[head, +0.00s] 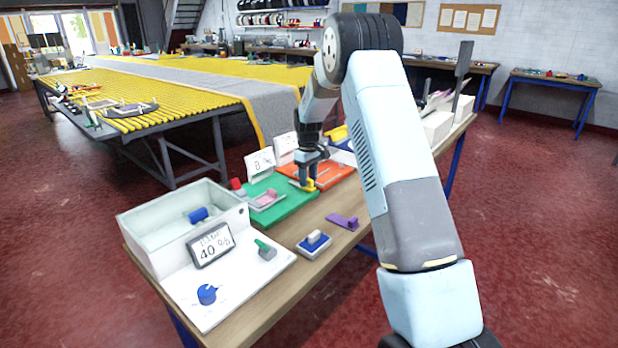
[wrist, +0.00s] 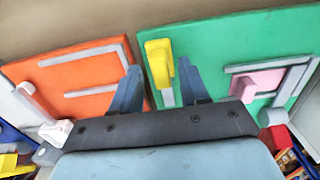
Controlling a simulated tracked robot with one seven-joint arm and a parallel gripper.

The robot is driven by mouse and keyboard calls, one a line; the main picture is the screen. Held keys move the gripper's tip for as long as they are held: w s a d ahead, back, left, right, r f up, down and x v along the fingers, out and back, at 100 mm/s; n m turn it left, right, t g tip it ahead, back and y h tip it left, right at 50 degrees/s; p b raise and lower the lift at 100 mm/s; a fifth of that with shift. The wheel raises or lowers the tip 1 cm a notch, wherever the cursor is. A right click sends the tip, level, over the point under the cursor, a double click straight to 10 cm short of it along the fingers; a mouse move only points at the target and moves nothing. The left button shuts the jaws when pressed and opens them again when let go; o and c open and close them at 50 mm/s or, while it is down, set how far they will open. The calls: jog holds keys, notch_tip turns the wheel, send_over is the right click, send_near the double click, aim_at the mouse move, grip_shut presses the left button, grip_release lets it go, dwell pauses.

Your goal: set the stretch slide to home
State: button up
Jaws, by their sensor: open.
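A yellow handle (wrist: 159,60) stands on a short grey strip at the edge of the green board (wrist: 205,45), beside the orange board. It also shows in the head view (head: 309,186). My gripper (wrist: 158,72) is open, with one finger on each side of the yellow handle; contact is not clear. In the head view my gripper (head: 308,176) points down over the boards. A pink block (wrist: 258,84) sits in a grey track on the green board. No readable label shows which part is the stretch slide.
The orange board (wrist: 85,75) carries grey strips. Label cards (head: 260,164) stand behind the boards. Bench wood in front is partly clear.

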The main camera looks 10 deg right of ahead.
grip_shut()
dwell(0.3)
dwell(0.4)
